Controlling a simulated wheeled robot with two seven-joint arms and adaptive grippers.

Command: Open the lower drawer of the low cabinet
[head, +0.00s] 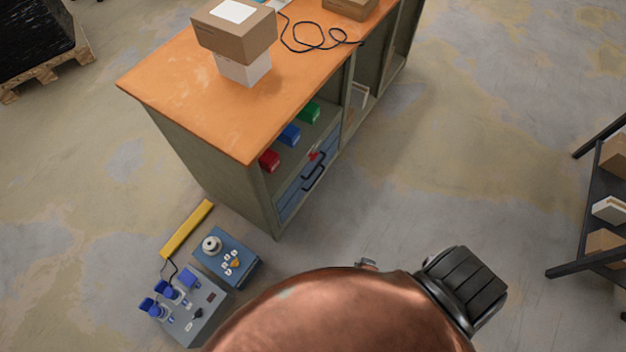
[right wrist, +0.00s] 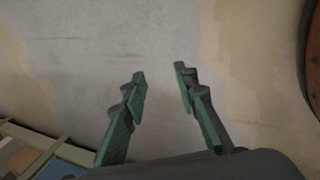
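The low cabinet (head: 220,160) has an orange top and a grey-green body, and stands left of centre in the head view. Blue drawer fronts (head: 291,204) with dark bar handles (head: 314,172) sit low in its near end bay. They look shut, but the steep angle makes the upper and lower fronts hard to separate. My right gripper (right wrist: 160,80) is open and empty in the right wrist view, with bare floor beyond its green-padded fingers. Part of a framed, coloured structure (right wrist: 35,150) shows at that view's lower left; I cannot tell whether it is the cabinet. My left gripper is not in view.
Red, blue (head: 289,135) and green bins stand on the shelf above the drawers. Cardboard boxes (head: 236,35) and a cable lie on top. Blue-grey control boxes (head: 226,258) lie on the floor near the cabinet's corner. A dark rack (head: 590,262) stands right; floor between is clear.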

